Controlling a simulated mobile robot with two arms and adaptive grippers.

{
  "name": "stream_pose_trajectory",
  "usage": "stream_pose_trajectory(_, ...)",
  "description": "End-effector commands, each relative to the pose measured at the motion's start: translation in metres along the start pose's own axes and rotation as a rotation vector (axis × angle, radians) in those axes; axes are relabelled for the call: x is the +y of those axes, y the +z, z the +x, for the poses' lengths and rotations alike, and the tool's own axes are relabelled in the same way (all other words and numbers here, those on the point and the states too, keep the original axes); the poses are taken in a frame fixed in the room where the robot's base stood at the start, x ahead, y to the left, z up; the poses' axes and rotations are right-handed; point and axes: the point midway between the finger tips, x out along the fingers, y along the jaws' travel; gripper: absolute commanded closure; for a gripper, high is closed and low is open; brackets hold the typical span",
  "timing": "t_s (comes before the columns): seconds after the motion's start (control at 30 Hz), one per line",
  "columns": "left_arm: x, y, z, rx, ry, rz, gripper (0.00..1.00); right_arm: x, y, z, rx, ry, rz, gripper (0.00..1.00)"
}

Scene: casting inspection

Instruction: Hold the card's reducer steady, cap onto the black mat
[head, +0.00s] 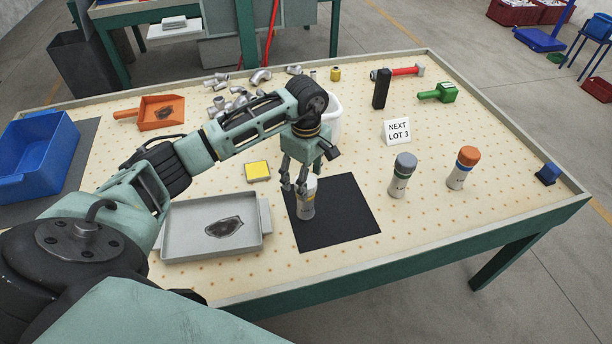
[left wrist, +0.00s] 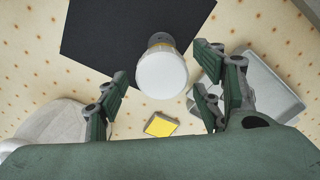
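A white bottle (head: 306,205) with a pale top and a yellow band stands upright on the black mat (head: 345,215). In the left wrist view its round white top (left wrist: 161,75) faces the camera. My left gripper (head: 294,186) is at this bottle's top. Its fingers (left wrist: 160,98) are spread wide, with clear gaps on both sides. A grey-capped bottle (head: 402,176) and an orange-capped bottle (head: 462,168) stand right of the mat. Bottle labels are too small to read. A white card (head: 397,131) reads "NEXT LOT 3". My right gripper is not in view.
A grey tray (head: 180,247) with a dark piece lies left of the mat, a yellow-topped block (head: 257,171) behind it. A white container (head: 332,115) is partly hidden behind my left gripper. Metal fittings (head: 238,101) lie at the back. The mat's right half is bare.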

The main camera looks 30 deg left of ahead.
Motion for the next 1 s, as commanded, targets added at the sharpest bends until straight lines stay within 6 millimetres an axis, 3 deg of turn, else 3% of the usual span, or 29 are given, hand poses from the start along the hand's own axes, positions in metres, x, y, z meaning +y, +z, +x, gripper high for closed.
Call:
stream_pose_trajectory(0.37, 0.001, 0.000, -0.006, 0.001, 0.002, 0.000, 0.36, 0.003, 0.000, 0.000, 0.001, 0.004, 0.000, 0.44)
stream_pose_trajectory(0.47, 0.001, -0.001, -0.019, 0.000, 0.004, 0.000, 0.36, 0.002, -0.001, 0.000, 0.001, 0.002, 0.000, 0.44)
stream_pose_trajectory(0.8, 0.001, -0.001, -0.090, 0.002, 0.004, 0.000, 0.36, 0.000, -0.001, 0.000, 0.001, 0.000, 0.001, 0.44)
stream_pose_trajectory(1.0, 0.001, 0.000, -0.114, 0.001, 0.002, 0.000, 0.36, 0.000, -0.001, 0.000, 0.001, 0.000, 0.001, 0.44)
